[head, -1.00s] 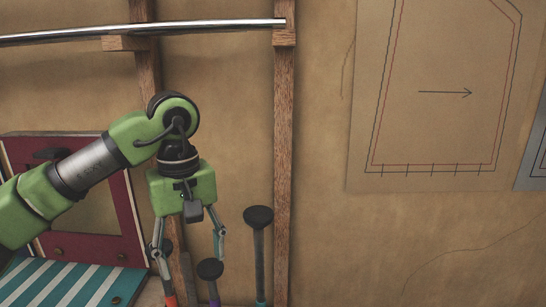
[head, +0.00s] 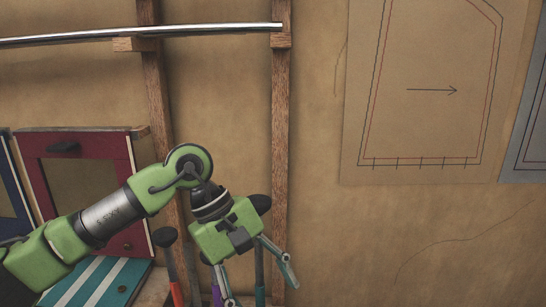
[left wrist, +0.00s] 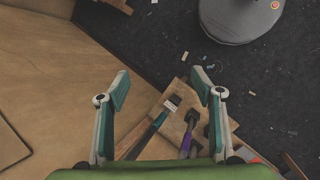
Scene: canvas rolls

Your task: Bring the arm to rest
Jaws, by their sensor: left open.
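My left arm comes in from the left in the head view, and its green gripper (head: 262,288) points down and to the right with its fingers spread. In the left wrist view the two fingers (left wrist: 160,92) stand wide apart with nothing between their tips. The gripper is open and empty. Behind and below it are several upright handled tools, one with a red shaft (head: 174,272), one with a purple handle (left wrist: 187,143) and one teal (left wrist: 150,133). The gripper partly hides them in the head view. My right gripper is not in view.
A maroon framed box (head: 82,150) stands at the left, with a teal and white striped surface (head: 100,281) before it. A metal rail (head: 200,32) crosses wooden posts (head: 281,120). Pattern paper (head: 430,120) hangs right. Dark floor (left wrist: 265,90) holds scattered scraps.

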